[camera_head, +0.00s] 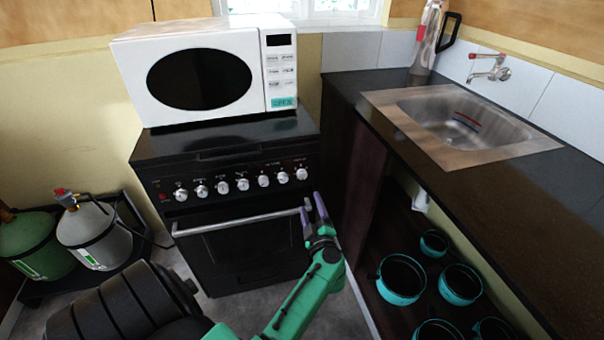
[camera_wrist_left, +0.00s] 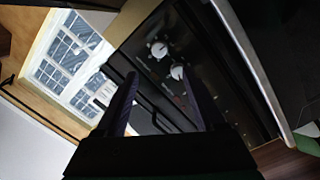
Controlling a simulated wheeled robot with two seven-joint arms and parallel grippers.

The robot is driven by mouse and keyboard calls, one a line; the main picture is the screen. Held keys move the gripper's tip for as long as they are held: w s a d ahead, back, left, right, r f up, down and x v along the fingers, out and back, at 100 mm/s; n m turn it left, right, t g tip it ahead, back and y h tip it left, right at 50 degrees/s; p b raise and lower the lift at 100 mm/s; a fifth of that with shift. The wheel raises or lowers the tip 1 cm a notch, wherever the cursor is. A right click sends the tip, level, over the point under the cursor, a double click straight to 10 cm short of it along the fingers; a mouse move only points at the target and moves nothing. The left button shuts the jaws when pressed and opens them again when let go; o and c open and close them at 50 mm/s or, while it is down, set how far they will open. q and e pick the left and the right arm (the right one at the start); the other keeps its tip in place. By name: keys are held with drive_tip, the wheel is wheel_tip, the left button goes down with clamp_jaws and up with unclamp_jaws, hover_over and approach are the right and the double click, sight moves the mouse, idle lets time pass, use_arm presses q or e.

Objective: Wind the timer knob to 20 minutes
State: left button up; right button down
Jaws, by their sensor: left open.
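A black stove (camera_head: 246,225) has a row of several silver-white knobs (camera_head: 242,184) along its front panel. I cannot tell from the labels which one is the timer knob. The rightmost knob (camera_head: 302,174) is nearest to my left gripper (camera_head: 314,207). That gripper is open and empty, its fingers pointing up, just below and right of this knob, by the right end of the oven handle. In the left wrist view, two knobs (camera_wrist_left: 158,49) (camera_wrist_left: 178,72) show beyond and between the open fingers (camera_wrist_left: 165,98), apart from them. My right gripper is not in view.
A white microwave (camera_head: 205,75) stands on the stove. The oven handle (camera_head: 240,222) runs across the front below the knobs. A dark counter (camera_head: 470,185) with a sink (camera_head: 460,118) is at the right, above shelved pots (camera_head: 402,280). Gas cylinders (camera_head: 88,235) stand at the left.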

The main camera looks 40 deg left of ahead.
sight(303, 177)
use_arm(q)
drive_tip(key=b+x, duration=0.5)
drive_tip(key=x, duration=0.6)
drive_tip(key=shift+w+a+f, duration=0.2)
drive_tip(key=shift+w+a, duration=0.1)
drive_tip(key=shift+w+a+r, duration=0.1)
drive_tip(key=shift+a, duration=0.05)
drive_tip(key=shift+r, duration=0.1)
clamp_jaws()
